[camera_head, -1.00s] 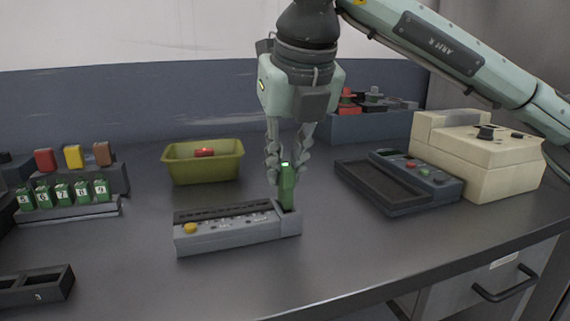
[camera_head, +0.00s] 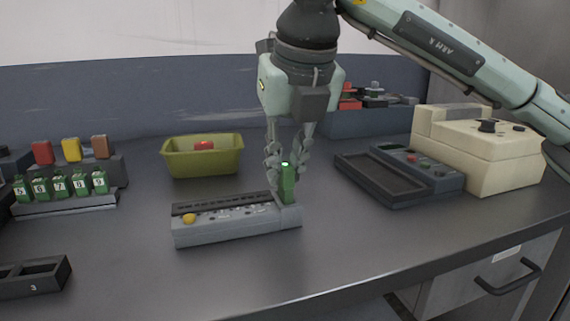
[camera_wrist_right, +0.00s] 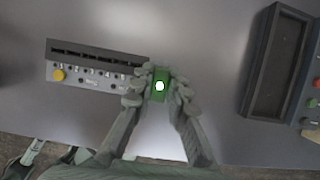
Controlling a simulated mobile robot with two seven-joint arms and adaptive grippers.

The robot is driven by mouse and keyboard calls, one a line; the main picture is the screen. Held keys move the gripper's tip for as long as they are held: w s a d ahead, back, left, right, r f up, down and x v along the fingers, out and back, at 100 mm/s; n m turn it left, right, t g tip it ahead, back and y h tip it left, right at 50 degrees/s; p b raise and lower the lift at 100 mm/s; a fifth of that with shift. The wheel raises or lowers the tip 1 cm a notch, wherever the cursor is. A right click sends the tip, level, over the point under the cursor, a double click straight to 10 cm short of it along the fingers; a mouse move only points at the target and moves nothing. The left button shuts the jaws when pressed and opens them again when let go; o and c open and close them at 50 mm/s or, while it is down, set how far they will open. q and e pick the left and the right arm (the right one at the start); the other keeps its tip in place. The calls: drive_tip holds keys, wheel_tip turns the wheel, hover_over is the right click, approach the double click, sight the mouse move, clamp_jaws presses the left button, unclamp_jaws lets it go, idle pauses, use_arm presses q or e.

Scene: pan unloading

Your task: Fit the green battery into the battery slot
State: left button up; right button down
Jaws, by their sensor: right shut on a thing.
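The green battery (camera_head: 287,184) stands upright at the right end of the grey slot unit (camera_head: 230,232), its lower end hidden behind the unit's front wall. A small light glows on its top. My right gripper (camera_head: 287,168) is shut on the battery from above. In the right wrist view the battery (camera_wrist_right: 160,85) sits between the two fingers at the right end of the unit (camera_wrist_right: 95,66). I cannot tell how deep it sits in the slot. My left gripper is not in view.
Several numbered green batteries (camera_head: 60,186) stand in a rack at the left. A yellow-green bin (camera_head: 202,163) holding a red thing is behind the unit. A dark tray device (camera_head: 390,180) and a beige machine (camera_head: 480,150) stand at the right.

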drive_tip(key=shift+f+b, duration=1)
drive_tip(key=shift+f, duration=0.05)
idle(0.4)
drive_tip(key=c, duration=1.4)
unclamp_jaws()
drive_tip(key=v, duration=1.2)
